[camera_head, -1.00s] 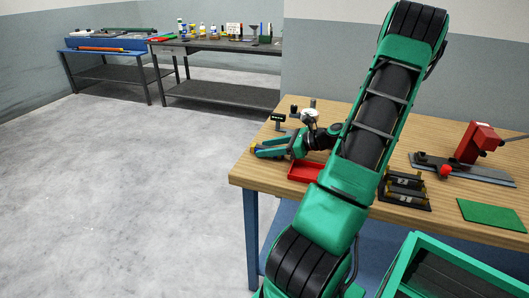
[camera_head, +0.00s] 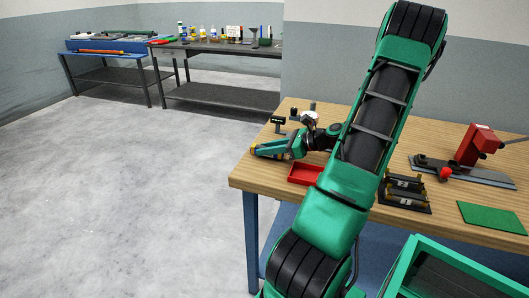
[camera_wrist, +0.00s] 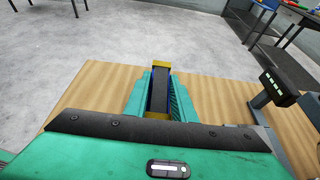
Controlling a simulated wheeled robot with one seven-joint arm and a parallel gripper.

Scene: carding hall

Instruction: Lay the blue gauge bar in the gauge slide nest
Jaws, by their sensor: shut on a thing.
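My gripper (camera_head: 264,150) is shut, low over the left end of the wooden table. The wrist view also shows my gripper (camera_wrist: 158,88), with a narrow bar between its teal fingers. I take this for the blue gauge bar (camera_wrist: 158,92): its top looks dark, blue shows along its side, and yellow parts show at both ends. The fingers hide much of it, and I cannot tell whether it touches anything below. I cannot make out the gauge slide nest for certain. A small gauge with a readout (camera_head: 278,120) stands behind my gripper; its readout (camera_wrist: 279,86) is at right in the wrist view.
A red tray (camera_head: 304,174) lies close to my gripper. A black rack with yellow posts (camera_head: 405,193), a red press (camera_head: 474,145) and a green mat (camera_head: 490,215) are farther right. A green-framed crate (camera_head: 455,252) stands in front. Far benches hold other items.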

